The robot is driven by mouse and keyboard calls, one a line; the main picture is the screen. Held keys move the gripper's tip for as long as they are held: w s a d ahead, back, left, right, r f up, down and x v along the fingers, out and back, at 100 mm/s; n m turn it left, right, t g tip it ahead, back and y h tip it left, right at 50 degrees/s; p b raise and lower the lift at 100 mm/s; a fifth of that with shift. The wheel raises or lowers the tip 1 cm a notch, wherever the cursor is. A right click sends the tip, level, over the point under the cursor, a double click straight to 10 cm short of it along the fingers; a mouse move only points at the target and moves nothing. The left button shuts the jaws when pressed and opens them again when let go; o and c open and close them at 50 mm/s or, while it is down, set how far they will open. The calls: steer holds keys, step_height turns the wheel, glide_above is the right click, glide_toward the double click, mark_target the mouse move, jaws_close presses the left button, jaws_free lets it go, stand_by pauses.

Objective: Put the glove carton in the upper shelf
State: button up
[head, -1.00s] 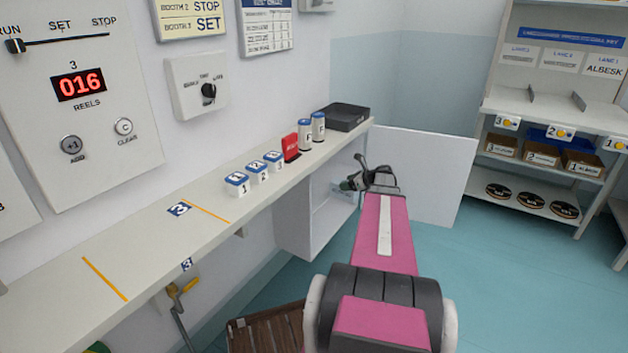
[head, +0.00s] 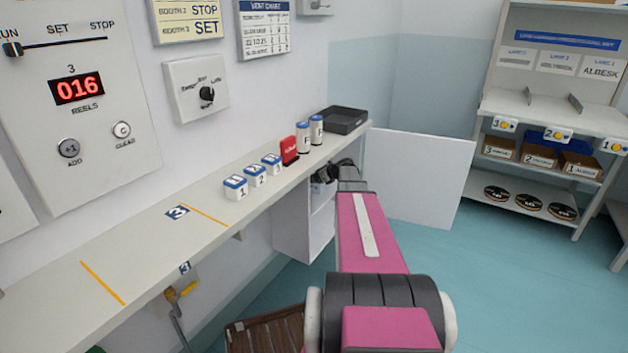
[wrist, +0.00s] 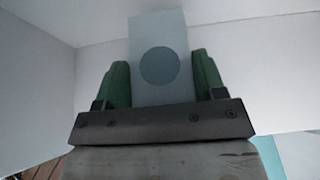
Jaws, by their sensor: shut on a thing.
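The glove carton (wrist: 160,30) is a pale blue-grey box with a darker round mark. In the wrist view it stands between the green fingers of my gripper (wrist: 160,68), which is shut on it. Pale walls surround it on both sides and behind. In the head view my gripper (head: 322,174) is at the upper opening of the white cabinet (head: 291,218) under the counter, partly hidden by my wrist. The carton cannot be made out there. A shelf board (head: 322,207) shows inside the cabinet, below my gripper.
The cabinet's white door (head: 418,180) stands open to the right of my arm. The counter (head: 140,235) above holds several blue-topped blocks, a red item (head: 289,151), two canisters and a black tray (head: 344,119). A brown slatted crate (head: 268,332) is on the floor.

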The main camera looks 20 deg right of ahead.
steer(key=shift+w+a+f, duration=0.25)
steer(key=shift+w+f, duration=0.15)
steer(key=shift+s+f, duration=0.1)
steer(key=shift+f, duration=0.25)
steer(key=shift+f, duration=0.1)
steer(key=o, duration=1)
steer(key=shift+s+d+r, duration=0.1)
steer(key=shift+s+r, duration=0.1)
steer(key=s+d, duration=0.6)
steer(key=s, duration=0.1)
steer(key=s+d+r, duration=0.1)
steer(key=s+d, duration=0.1)
steer(key=s, duration=0.2)
steer(key=shift+s+d+r, duration=0.1)
steer(key=shift+d, duration=0.3)
